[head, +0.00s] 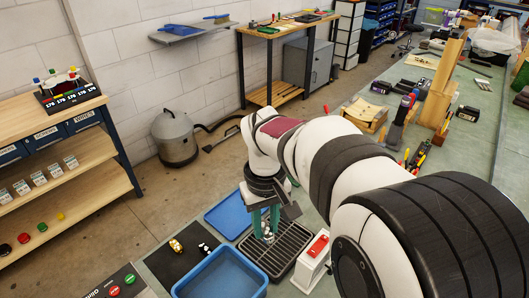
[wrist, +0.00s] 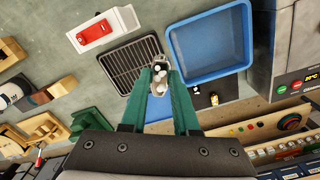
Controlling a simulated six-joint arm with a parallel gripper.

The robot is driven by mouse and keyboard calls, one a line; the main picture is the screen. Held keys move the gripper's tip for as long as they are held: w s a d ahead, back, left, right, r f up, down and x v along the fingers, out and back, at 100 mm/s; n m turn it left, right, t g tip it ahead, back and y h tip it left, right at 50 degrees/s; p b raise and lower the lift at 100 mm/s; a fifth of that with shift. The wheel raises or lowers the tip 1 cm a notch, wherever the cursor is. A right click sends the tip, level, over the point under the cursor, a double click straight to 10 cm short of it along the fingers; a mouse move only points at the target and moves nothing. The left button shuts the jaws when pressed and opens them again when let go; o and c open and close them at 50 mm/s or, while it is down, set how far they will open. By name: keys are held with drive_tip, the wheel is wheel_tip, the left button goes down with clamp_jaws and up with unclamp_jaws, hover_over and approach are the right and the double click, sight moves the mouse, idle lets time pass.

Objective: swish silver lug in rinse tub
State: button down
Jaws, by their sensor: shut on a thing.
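My gripper (head: 267,226) points down above the black wire rack (head: 291,244), with its green fingers shut on the silver lug (head: 268,238). In the wrist view the lug (wrist: 160,76) sits between the fingertips, at the edge of the rack nearest the blue rinse tub (wrist: 181,58). In the head view the rinse tub (head: 259,284) stands at the bottom, left of and nearer than the gripper. Its inside looks plain blue; I cannot tell the water level. The fingers hide part of the lug.
A flat blue tray (head: 226,212) lies behind the rinse tub. A dark mat (head: 176,262) left of it bears a yellow piece (head: 176,245) and a black-and-white piece (head: 204,249). A white box with a red top (head: 313,262) stands right of the rack.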

drive_tip(key=s+a+f+n, duration=0.5)
drive_tip(key=a+f, duration=0.6)
drive_tip(key=shift+w+d+f, duration=0.1)
drive_tip(key=shift+f, duration=2.15)
drive_tip(key=shift+w+d+f, duration=0.1)
drive_tip(key=shift+f, duration=2.15)
drive_tip(key=shift+r, duration=1.1)
drive_tip(key=shift+f, duration=1.1)
drive_tip(key=shift+r, duration=0.1)
drive_tip(key=shift+r, duration=1)
